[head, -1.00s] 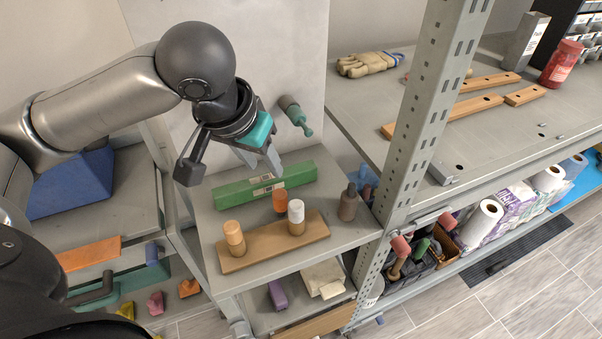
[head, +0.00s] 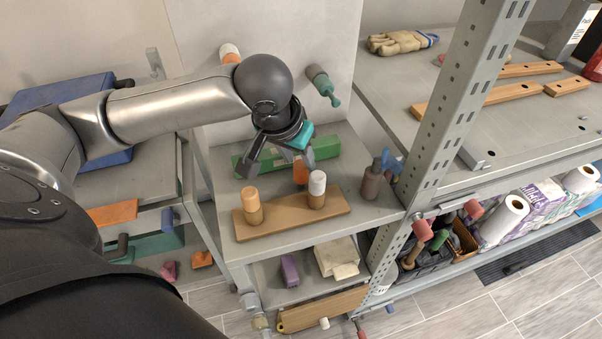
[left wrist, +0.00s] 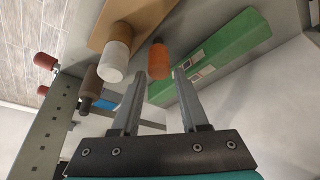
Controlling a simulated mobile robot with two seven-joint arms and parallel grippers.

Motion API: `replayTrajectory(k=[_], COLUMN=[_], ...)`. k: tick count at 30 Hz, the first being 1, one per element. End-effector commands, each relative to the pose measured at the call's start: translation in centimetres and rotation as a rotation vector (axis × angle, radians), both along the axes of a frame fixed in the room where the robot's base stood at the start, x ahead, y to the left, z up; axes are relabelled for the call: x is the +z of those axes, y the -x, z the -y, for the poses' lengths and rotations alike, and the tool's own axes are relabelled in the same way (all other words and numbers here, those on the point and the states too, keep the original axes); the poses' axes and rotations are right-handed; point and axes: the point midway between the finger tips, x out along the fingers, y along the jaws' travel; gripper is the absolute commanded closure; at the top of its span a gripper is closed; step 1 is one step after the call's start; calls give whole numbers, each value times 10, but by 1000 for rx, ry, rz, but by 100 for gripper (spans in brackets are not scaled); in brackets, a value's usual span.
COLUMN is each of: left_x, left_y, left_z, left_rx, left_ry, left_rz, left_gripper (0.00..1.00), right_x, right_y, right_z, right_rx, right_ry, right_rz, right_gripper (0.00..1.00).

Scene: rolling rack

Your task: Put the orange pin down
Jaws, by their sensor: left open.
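The orange pin (head: 300,173) stands behind the wooden board (head: 275,226) on the small grey shelf, in front of a green box (head: 325,148). My left gripper (head: 302,161) is open above it, pointing down. In the left wrist view the orange pin (left wrist: 158,60) shows in the gap between the tips of my open left gripper (left wrist: 160,74), with no clear contact. Its lower end is hard to make out. A white-topped pin (head: 317,190) and an orange-topped wooden pin (head: 253,207) stand on the board. My right gripper is not in view.
A brown bottle-like object (head: 372,182) stands right of the board. A perforated rack post (head: 450,110) rises to the right. A teal-tipped tool (head: 323,84) is on the back panel. The shelf's front strip is clear.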

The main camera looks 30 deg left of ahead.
Motion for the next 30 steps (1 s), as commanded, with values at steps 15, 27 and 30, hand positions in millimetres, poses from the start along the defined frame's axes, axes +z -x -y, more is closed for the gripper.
replayTrajectory(k=[15, 27, 30], left_x=[-35, -35, -35], left_y=[-10, -10, -10], left_z=[0, 0, 0], left_rx=[-2, -1, -1], left_ry=[-1, 0, 0], left_rz=[0, 0, 0], left_gripper=[62, 100, 100], right_x=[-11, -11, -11], right_y=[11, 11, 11], right_z=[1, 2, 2], right_rx=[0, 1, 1], right_ry=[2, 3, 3], right_rz=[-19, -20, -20], right_gripper=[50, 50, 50])
